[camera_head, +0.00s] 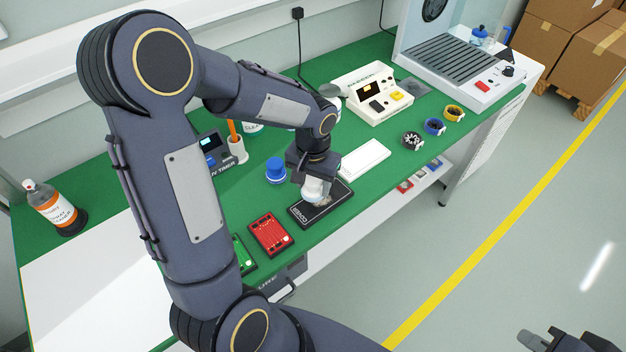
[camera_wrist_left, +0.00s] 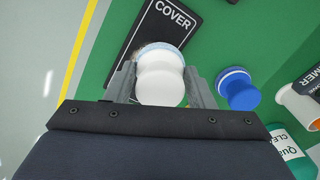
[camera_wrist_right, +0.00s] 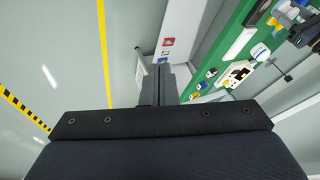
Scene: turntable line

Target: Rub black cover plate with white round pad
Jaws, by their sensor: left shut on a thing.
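The black cover plate (camera_head: 331,208), marked COVER, lies flat on the green bench top near its front edge. It also shows in the left wrist view (camera_wrist_left: 140,42). The white round pad (camera_head: 314,190) is over the plate's left part, and in the left wrist view (camera_wrist_left: 160,82) it sits between the fingers. My left gripper (camera_wrist_left: 160,88) is shut on the pad's white knob; the pad's underside looks to be at the plate, though contact cannot be told for sure. My right gripper (camera_wrist_right: 158,85) points over the floor, away from the bench; its fingers look close together with nothing seen between them.
A blue round pad (camera_head: 275,170) stands left of the plate. A red board (camera_head: 270,236) and a green board (camera_head: 243,258) lie at the front left. A white block (camera_head: 364,158) lies behind the plate. A spray bottle (camera_head: 55,208) stands far left.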

